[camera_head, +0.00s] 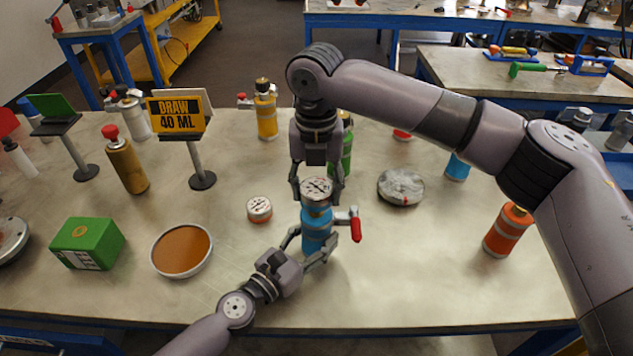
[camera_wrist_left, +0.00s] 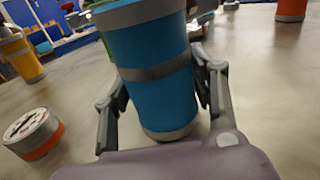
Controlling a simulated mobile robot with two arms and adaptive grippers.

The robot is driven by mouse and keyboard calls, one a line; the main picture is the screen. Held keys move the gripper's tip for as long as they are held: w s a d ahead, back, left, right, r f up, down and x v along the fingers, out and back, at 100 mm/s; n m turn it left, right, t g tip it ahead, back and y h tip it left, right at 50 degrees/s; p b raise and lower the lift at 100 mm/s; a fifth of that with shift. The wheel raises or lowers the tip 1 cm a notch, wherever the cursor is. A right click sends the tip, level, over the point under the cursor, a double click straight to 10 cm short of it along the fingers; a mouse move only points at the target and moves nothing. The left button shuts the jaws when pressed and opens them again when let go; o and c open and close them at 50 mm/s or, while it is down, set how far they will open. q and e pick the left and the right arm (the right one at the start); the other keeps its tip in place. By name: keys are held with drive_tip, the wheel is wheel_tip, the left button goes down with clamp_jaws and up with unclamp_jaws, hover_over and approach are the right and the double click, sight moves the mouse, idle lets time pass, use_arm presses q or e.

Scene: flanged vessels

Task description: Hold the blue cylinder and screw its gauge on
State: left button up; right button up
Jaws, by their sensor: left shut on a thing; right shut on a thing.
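The blue cylinder (camera_head: 316,232) stands upright near the middle front of the table, with a red-handled valve (camera_head: 355,226) on its right side. My left gripper (camera_head: 308,253) is shut on its lower body. The left wrist view shows the fingers (camera_wrist_left: 160,95) on both sides of the blue cylinder (camera_wrist_left: 163,95) with its grey bands. A round gauge (camera_head: 317,188) with a white dial sits at the cylinder's top, face up. My right gripper (camera_head: 317,180) points down from above and is shut on this gauge. Whether the threads are engaged is hidden.
Another gauge with an orange band (camera_head: 259,208) lies to the left. A green box (camera_head: 87,243) and an orange-filled dish (camera_head: 181,250) are further left.

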sight(329, 229)
idle(0.4)
drive_tip(key=shift+f, duration=0.9)
drive_tip(key=shift+f, duration=0.55)
